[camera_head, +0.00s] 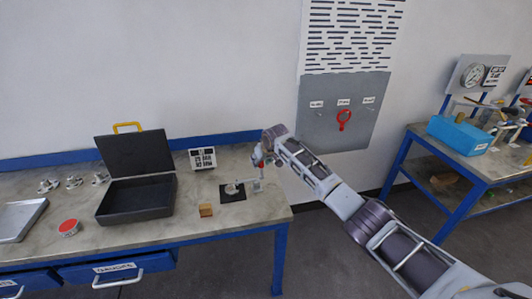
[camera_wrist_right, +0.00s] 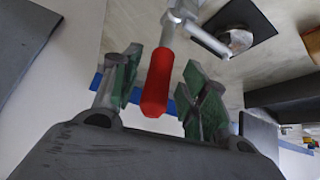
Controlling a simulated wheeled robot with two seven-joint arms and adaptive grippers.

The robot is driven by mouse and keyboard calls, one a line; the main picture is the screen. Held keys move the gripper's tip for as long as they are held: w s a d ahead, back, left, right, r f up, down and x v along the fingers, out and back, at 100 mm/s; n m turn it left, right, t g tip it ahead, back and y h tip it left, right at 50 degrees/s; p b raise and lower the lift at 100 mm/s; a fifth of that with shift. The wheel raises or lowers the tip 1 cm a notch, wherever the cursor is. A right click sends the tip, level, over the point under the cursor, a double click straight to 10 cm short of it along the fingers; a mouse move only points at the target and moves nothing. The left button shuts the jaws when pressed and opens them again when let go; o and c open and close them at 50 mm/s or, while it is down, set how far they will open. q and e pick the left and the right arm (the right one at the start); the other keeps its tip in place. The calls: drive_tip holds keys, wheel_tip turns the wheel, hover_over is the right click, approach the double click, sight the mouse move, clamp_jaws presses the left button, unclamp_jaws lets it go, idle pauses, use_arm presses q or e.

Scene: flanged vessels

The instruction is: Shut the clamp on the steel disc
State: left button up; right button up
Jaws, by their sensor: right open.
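The steel disc (camera_head: 231,189) sits on a black square plate (camera_head: 239,198) on the workbench; the disc also shows in the right wrist view (camera_wrist_right: 237,40). The clamp (camera_head: 256,184) stands at the right side of the plate. In the right wrist view its metal linkage (camera_wrist_right: 184,16) joins a red handle (camera_wrist_right: 157,82), which points toward my palm. My right gripper (camera_head: 261,162) is above the clamp with its green-padded fingers (camera_wrist_right: 160,88) open on either side of the red handle, with gaps visible. My left gripper is out of view.
An open black case (camera_head: 137,199) stands left of the plate. A small wooden block (camera_head: 206,210) lies in front, and a white box with dark keys (camera_head: 202,158) stands behind. The bench's right edge (camera_head: 290,207) is close to the clamp. A second bench (camera_head: 440,150) stands farther right.

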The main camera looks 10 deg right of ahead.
drive_tip(key=v, duration=1.1)
idle(0.3)
idle(0.3)
